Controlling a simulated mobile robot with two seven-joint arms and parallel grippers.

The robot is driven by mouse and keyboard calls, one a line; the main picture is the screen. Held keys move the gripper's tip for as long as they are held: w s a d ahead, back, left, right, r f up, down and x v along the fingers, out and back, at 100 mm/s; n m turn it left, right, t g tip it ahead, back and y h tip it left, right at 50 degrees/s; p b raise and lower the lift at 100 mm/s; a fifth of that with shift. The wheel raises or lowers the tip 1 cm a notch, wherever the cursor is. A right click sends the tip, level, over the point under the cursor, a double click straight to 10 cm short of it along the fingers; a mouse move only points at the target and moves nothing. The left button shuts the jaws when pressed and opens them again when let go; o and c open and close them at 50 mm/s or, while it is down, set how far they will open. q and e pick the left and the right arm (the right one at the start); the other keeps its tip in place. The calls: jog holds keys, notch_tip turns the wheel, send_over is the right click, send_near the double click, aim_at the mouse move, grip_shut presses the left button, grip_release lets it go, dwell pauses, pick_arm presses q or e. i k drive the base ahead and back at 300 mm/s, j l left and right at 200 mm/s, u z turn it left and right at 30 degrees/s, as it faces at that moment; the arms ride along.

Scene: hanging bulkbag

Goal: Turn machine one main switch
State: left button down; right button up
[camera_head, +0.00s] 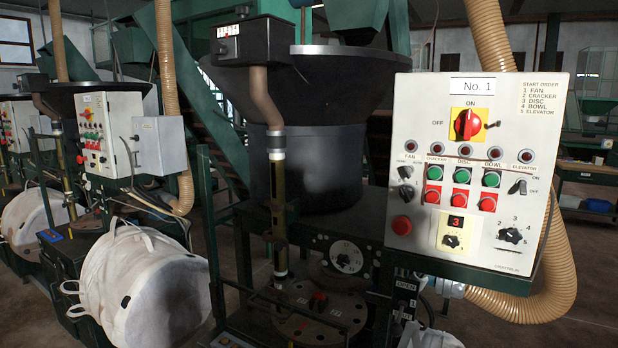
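The No. 1 machine's control panel (400,130) is a cream box facing me on the right side of the head view. Its main switch (467,124) is a red rotary knob on a yellow plate near the top. ON is printed above the knob and OFF to its left. A small black piece sticks out at the plate's right edge. I cannot tell for sure which mark the knob points to. Neither of my grippers is in view.
Below the switch are a row of indicator lamps, green buttons (433,174) and red buttons (461,203). A ribbed hose (545,290) curves around the panel's right. A dark bowl (315,150) stands behind. White bulk bags (150,285) hang at left.

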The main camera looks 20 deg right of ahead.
aim_at(469, 125)
jog(key=z, duration=1.4)
